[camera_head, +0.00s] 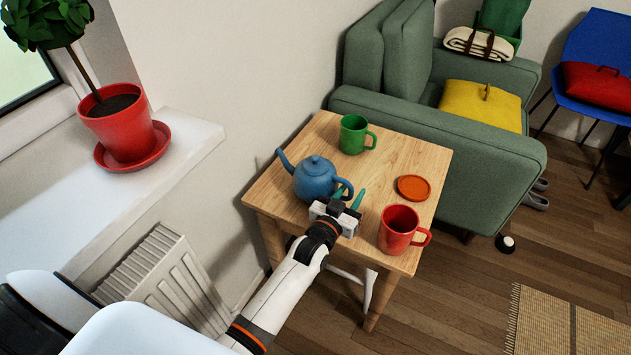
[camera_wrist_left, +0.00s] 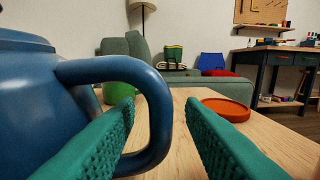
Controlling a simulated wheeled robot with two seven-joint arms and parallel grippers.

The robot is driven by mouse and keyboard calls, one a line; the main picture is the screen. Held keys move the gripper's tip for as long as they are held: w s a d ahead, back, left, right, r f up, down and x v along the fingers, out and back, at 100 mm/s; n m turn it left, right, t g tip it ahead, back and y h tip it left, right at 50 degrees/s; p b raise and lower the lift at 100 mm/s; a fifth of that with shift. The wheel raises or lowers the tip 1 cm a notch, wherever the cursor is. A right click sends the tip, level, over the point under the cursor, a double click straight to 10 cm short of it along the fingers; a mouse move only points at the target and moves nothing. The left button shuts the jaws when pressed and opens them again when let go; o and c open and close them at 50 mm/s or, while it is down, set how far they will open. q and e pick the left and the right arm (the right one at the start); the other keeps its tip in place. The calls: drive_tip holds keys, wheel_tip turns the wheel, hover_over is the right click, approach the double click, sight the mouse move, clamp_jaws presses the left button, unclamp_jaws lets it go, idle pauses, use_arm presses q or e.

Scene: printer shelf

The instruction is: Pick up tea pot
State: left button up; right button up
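The blue tea pot (camera_head: 314,177) stands upright on the wooden table, its spout pointing to the left. My left gripper (camera_head: 349,196) is at the tea pot's right side, by its handle. In the left wrist view the tea pot's body (camera_wrist_left: 38,105) fills the left side and its looped handle (camera_wrist_left: 160,110) lies between the open green fingers (camera_wrist_left: 160,135). The left finger reaches through or beside the handle loop; the right finger is apart from the handle. My right gripper is not in view.
On the wooden table (camera_head: 262,199) stand a green mug (camera_head: 354,134) behind, an orange coaster (camera_head: 413,188) to the right and a red mug (camera_head: 398,229) close to my gripper. A green sofa (camera_head: 480,165) is behind the table; a potted plant (camera_head: 123,125) is on the windowsill.

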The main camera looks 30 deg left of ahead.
use_arm(q)
drive_tip(key=shift+w, duration=0.15)
clamp_jaws()
idle(1.3)
drive_tip(key=shift+r, duration=0.15)
